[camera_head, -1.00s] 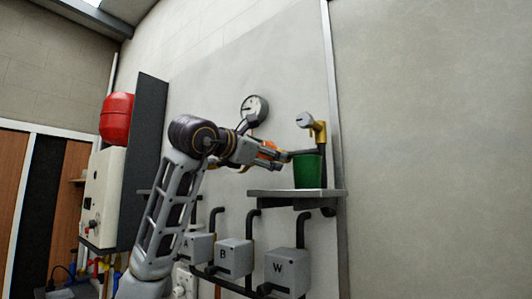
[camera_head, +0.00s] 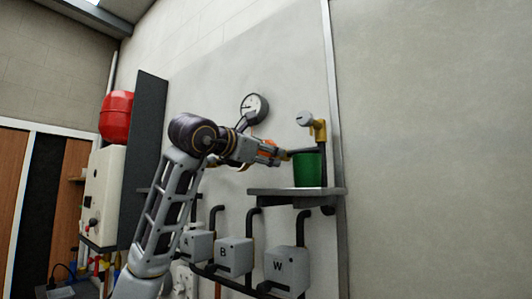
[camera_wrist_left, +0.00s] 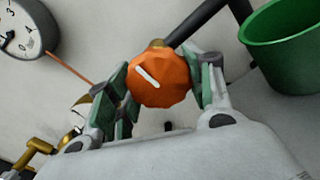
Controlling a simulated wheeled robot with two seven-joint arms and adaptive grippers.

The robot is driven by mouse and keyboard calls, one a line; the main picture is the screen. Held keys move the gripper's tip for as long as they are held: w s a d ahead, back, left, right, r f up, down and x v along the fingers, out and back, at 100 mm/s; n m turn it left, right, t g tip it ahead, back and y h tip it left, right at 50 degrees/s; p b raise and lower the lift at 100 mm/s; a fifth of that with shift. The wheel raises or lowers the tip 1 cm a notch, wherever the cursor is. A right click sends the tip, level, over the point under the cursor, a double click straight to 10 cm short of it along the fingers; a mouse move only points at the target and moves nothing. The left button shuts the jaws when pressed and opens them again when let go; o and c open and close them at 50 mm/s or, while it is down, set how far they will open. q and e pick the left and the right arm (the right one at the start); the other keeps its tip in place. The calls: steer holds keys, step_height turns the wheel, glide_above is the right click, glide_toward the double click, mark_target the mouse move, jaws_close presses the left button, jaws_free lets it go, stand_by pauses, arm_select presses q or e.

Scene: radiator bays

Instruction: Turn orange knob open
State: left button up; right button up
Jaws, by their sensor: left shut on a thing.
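The orange knob (camera_wrist_left: 160,79) has a white line on its face and sits between the fingers in the left wrist view. The line slants from upper left to lower right. In the head view only a small part of the orange knob (camera_head: 268,148) shows, behind the fingers. My left gripper (camera_wrist_left: 162,80) is shut on the knob, one finger on each side; in the head view it is at the wall below the gauge (camera_head: 270,152). A dark pipe (camera_wrist_left: 200,22) runs from behind the knob toward the green bucket (camera_wrist_left: 285,35). My right gripper is not in view.
The green bucket (camera_head: 308,170) stands on a grey shelf (camera_head: 290,192) right of the gripper. A brass tap with a grey cap (camera_head: 304,119) is above it. A round gauge (camera_head: 255,108) is above my wrist. Boxes marked A, B and W (camera_head: 278,268) hang below. The right wall is bare.

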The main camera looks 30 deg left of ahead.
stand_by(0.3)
arm_select(q)
steer(key=o, duration=1)
steer(key=shift+o, duration=0.2)
steer(key=shift+s, duration=0.15)
steer(key=s, duration=1.1)
steer(key=shift+s+a, duration=0.4)
steer(key=shift+a, duration=0.05)
